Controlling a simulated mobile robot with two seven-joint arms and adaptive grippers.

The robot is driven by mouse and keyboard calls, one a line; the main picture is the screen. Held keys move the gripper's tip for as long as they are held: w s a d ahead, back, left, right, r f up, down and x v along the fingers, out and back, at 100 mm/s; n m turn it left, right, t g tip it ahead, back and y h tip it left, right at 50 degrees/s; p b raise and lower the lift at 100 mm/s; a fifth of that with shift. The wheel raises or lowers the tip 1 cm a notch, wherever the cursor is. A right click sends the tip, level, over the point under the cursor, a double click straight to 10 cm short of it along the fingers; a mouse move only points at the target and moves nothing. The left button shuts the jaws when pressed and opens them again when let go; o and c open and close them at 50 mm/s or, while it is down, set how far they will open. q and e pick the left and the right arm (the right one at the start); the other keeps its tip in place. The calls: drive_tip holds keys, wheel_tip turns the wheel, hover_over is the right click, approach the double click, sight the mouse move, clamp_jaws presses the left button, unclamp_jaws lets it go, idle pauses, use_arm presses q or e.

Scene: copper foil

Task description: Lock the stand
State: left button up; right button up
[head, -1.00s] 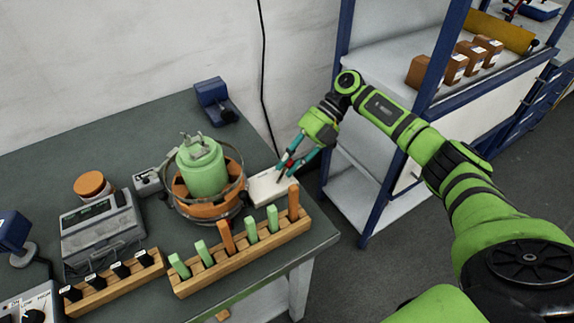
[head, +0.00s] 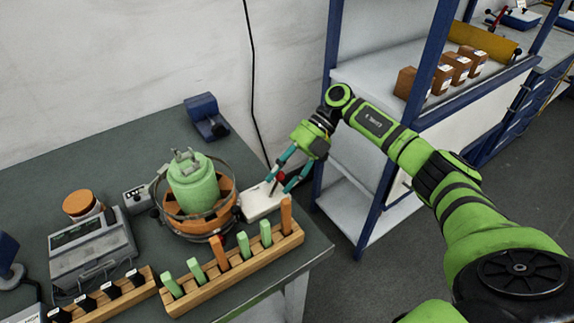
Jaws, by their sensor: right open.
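The stand (head: 222,212) is an orange round base with a metal ring around it, on the table. A green canister (head: 193,186) stands upright in it. A flat white box (head: 257,205) sits beside the stand on its right, with a small dark lever with a red knob (head: 281,177) on top. My right gripper (head: 279,187) is open over the box, its teal fingers on either side of the red knob. I cannot tell whether they touch it. My left gripper is out of view.
A wooden rack (head: 238,269) with green and orange sticks stands in front of the stand. A grey device (head: 92,250) and a small grey switch box (head: 137,199) are to the left. A blue clamp-like object (head: 206,117) stands behind. A blue-framed shelf (head: 340,196) is at right.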

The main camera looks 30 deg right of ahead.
drive_tip(key=v, duration=1.1)
drive_tip(key=shift+d+r, duration=0.25)
drive_tip(key=shift+d, duration=0.05)
drive_tip(key=shift+f, duration=0.1)
